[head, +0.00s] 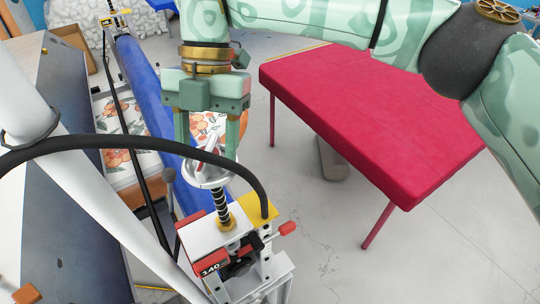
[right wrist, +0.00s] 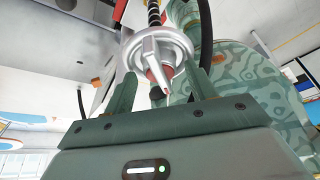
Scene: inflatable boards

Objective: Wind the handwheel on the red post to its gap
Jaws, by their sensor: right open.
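The silver handwheel (head: 208,174) sits on a black threaded screw above the post (head: 212,240), which is white with red and yellow parts and a "140" label. My right gripper (head: 207,148) is open and points down, just above the handwheel, one finger on each side. In the right wrist view the handwheel (right wrist: 152,48) shows beyond and between the open fingertips (right wrist: 162,80), with its bar and reddish centre facing me. No grip on the wheel is visible. The gap is not clear in these views. My left gripper is not in view.
A blue roll (head: 145,100) and flowered boards (head: 112,115) lie at left. A red padded table (head: 370,105) stands at right. Grey floor between is mostly clear.

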